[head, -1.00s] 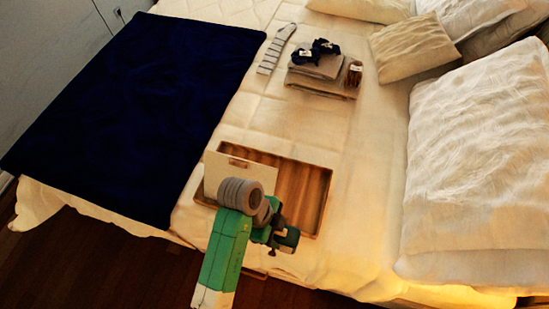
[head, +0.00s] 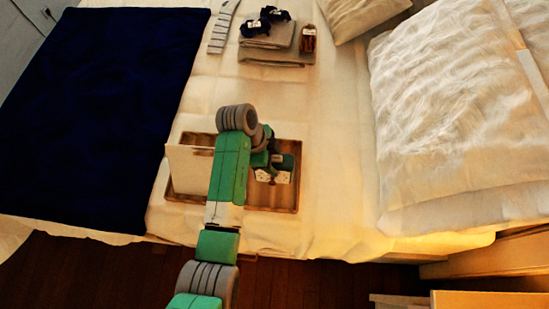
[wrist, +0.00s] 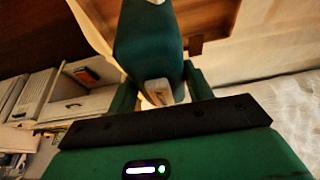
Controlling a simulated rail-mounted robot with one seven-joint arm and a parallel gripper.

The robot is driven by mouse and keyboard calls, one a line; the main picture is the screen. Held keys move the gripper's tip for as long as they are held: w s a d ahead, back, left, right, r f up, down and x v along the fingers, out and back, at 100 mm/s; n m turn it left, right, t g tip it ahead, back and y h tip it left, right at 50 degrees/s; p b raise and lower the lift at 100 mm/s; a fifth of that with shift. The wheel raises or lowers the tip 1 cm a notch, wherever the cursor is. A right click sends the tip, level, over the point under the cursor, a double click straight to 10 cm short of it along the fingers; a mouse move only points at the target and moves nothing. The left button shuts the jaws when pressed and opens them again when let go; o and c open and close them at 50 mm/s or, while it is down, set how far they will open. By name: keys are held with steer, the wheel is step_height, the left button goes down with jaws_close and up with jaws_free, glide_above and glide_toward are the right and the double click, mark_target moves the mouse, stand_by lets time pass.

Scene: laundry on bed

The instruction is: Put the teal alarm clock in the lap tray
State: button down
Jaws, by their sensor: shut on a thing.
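My gripper (head: 270,172) is over the right part of the wooden lap tray (head: 291,206), which lies near the bed's front edge. In the wrist view my gripper (wrist: 160,82) is shut on the teal alarm clock (wrist: 148,42), which fills the space between and beyond the fingers. Part of the tray's wood shows behind it. In the head view the clock is hard to tell apart from the gripper. I cannot tell whether it touches the tray floor. A pale panel (head: 187,168) stands raised at the tray's left part.
A dark blue blanket (head: 100,110) covers the bed's left side. Folded grey cloths (head: 275,57) with dark socks (head: 255,28) and a brown bottle (head: 308,39) are farther back. A striped strip (head: 222,28) lies left of them. Pillows (head: 455,120) fill the right.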

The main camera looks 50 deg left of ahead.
steer(key=shift+w+a+f, duration=0.1)
steer(key=shift+w+a, duration=0.2)
steer(key=shift+w, duration=0.25)
steer(key=shift+w+a, duration=0.25)
steer(key=shift+w, duration=0.25)
steer(key=shift+f+b, duration=0.45)
steer(key=shift+f, duration=1.4)
steer(key=shift+f, duration=0.15)
steer(key=c, duration=0.6)
jaws_free()
steer(key=p+v, duration=0.2)
steer(key=v, duration=1)
steer(key=shift+s+r, duration=0.15)
steer(key=shift+r, duration=0.1)
